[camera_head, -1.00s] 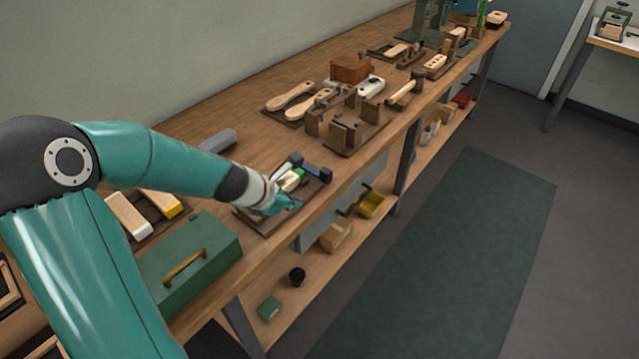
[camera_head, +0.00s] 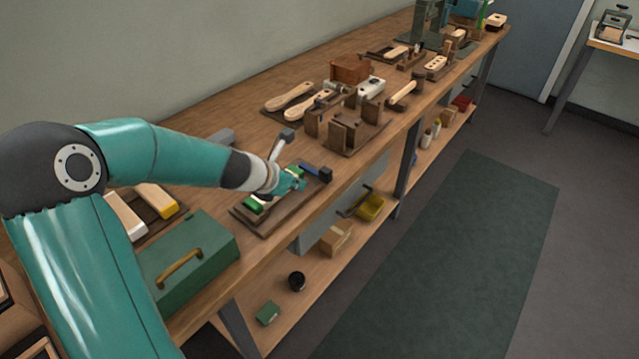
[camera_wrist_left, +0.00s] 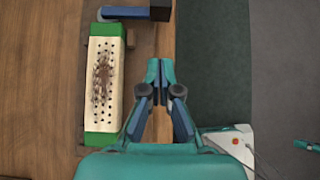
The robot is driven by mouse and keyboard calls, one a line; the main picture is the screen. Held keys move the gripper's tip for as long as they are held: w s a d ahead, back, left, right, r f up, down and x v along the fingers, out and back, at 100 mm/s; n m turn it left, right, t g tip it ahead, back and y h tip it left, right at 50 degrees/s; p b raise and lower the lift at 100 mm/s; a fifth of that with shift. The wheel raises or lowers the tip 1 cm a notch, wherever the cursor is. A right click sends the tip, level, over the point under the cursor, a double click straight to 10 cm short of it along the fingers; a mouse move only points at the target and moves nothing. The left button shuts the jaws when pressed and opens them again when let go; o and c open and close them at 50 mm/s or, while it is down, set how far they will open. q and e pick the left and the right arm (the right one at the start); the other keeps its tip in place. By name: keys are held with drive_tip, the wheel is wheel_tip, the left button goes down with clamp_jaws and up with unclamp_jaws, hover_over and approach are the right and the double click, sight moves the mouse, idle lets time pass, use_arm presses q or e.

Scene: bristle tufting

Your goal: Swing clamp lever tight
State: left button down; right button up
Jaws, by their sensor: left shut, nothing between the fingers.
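A pale, perforated brush block (camera_wrist_left: 104,75) with green ends lies on a dark wooden fixture board (camera_head: 268,223). A brown patch of bristle marks its middle in the wrist view. A blue clamp bar (camera_head: 312,171) with a dark end block stands at the board's far end; it also shows in the wrist view (camera_wrist_left: 125,12). A pale lever with a dark knob (camera_head: 288,135) rises, tilted, behind my wrist; its base is hidden. My left gripper (camera_head: 300,185) is shut and empty, right of the block, apart from it in the wrist view (camera_wrist_left: 160,68). My right gripper is not in view.
A green toolbox (camera_head: 190,262) stands near the bench's front edge. Wooden blocks and a holder (camera_head: 350,138) stand farther along the bench. Brush handles (camera_head: 290,97) lie behind. A green floor mat (camera_head: 450,260) lies beside the bench.

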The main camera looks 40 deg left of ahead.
sight(323, 179)
use_arm(q)
drive_tip(key=b+x, duration=0.1)
drive_tip(key=x, duration=0.3)
drive_tip(key=shift+d+f, duration=0.1)
drive_tip(key=shift+f, duration=0.1)
drive_tip(key=w+p, duration=0.1)
drive_tip(key=w, duration=0.2)
drive_tip(key=shift+w+d+r+p, duration=0.1)
drive_tip(key=shift+w+r+p, duration=0.1)
drive_tip(key=shift+p, duration=0.15)
drive_tip(key=shift+w+f, duration=0.2)
drive_tip(key=shift+w, duration=0.3)
